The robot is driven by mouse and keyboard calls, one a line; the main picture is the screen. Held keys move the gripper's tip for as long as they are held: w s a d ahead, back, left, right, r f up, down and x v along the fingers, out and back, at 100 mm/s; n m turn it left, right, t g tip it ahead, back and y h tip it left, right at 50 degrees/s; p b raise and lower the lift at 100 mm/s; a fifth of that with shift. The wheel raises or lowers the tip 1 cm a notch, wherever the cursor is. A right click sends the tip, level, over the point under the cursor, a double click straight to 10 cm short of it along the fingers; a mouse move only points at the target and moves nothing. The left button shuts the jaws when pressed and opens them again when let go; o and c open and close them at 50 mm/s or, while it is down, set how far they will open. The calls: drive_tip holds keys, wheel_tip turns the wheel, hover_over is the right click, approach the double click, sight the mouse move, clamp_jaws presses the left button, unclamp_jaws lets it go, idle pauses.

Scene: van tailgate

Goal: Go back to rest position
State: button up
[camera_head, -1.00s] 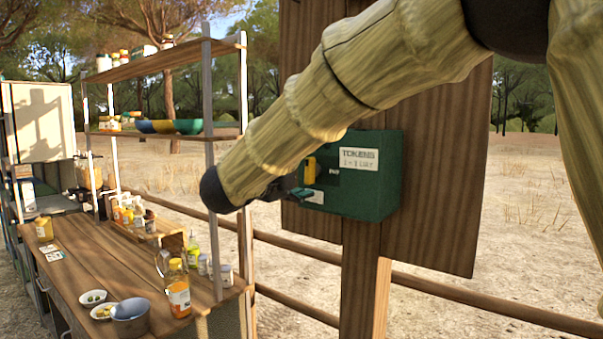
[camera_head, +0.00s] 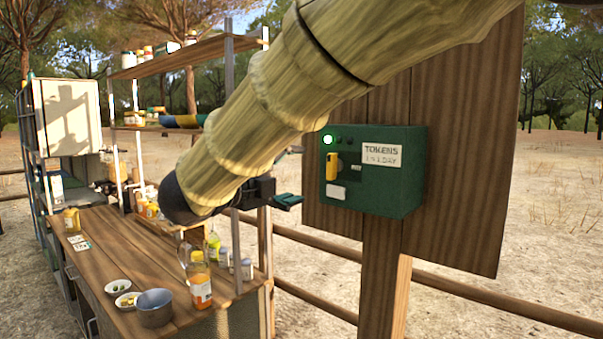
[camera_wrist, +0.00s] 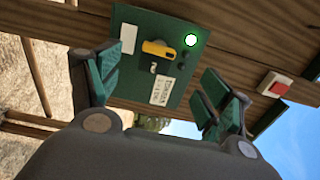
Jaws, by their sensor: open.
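My gripper (camera_head: 287,201) is in front of and left of the green token box in the head view, apart from it; my arm hides part of it. In the wrist view my gripper (camera_wrist: 160,92) shows its two green-padded fingers spread wide with nothing between them. The green token box (camera_head: 402,190) is fixed to a wooden post board, with a yellow knob (camera_head: 332,167), a white label and a lit green lamp (camera_head: 328,139). The box also shows in the wrist view (camera_wrist: 180,86), tilted, beyond the fingers.
A wooden counter (camera_head: 120,270) at left holds bowls (camera_head: 155,308), an orange-labelled bottle (camera_head: 199,280) and jars. Shelves stand above it. A wooden rail (camera_head: 500,303) runs behind the post. A red button on a white plate (camera_wrist: 275,85) is on the board in the wrist view.

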drive_tip(key=shift+s+a, duration=0.2)
drive_tip(key=shift+s, duration=0.05)
